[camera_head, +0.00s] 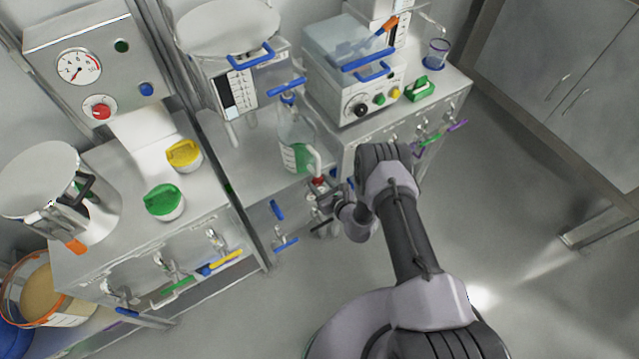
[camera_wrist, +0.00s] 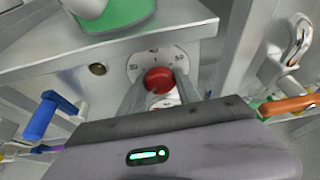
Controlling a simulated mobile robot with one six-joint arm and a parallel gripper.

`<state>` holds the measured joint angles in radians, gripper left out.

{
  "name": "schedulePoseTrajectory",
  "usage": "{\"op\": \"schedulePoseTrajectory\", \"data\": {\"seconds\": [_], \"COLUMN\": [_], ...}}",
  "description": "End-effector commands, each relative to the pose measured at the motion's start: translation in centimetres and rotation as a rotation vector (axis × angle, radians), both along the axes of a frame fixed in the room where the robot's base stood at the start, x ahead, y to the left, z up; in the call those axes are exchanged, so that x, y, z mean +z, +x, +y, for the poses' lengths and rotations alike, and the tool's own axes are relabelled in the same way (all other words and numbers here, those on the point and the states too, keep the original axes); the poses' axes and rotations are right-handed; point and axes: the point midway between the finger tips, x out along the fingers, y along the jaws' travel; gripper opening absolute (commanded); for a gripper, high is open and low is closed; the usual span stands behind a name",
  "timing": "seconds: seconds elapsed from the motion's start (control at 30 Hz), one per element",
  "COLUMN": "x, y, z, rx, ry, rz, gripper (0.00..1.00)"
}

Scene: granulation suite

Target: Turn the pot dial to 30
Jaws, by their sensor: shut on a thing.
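The pot dial has a red knob (camera_wrist: 159,79) in front of a pale round scale plate (camera_wrist: 154,57) in the wrist view. The plate sits on the metal front below a bench top. Its printed numbers are small and blurred, and I cannot read the setting surely. My gripper (camera_wrist: 160,88) is shut on the red knob, one finger on each side. The knob's pointer is not clearly visible. In the head view a small red spot of the knob (camera_head: 318,181) shows beside my wrist, below the bottle with green liquid.
The bottle with green liquid (camera_head: 296,145) stands on the bench above the dial. In the wrist view a blue handle (camera_wrist: 42,116) is at left and an orange handle (camera_wrist: 288,105) at right. Open floor (camera_head: 520,200) lies to the right.

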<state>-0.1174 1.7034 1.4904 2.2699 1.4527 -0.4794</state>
Motion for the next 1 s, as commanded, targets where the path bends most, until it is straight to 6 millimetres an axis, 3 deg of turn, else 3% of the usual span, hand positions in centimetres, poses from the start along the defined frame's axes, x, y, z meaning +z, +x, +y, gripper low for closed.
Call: {"op": "schedulePoseTrajectory", "data": {"seconds": [0.27, 1.0], "x": [-0.47, -0.64], "y": [0.07, 0.17], "z": [-0.14, -0.33], "rx": [0.000, -0.001], "ry": [0.117, 0.661], "rz": [0.080, 0.449], "gripper": [0.00, 0.00]}}
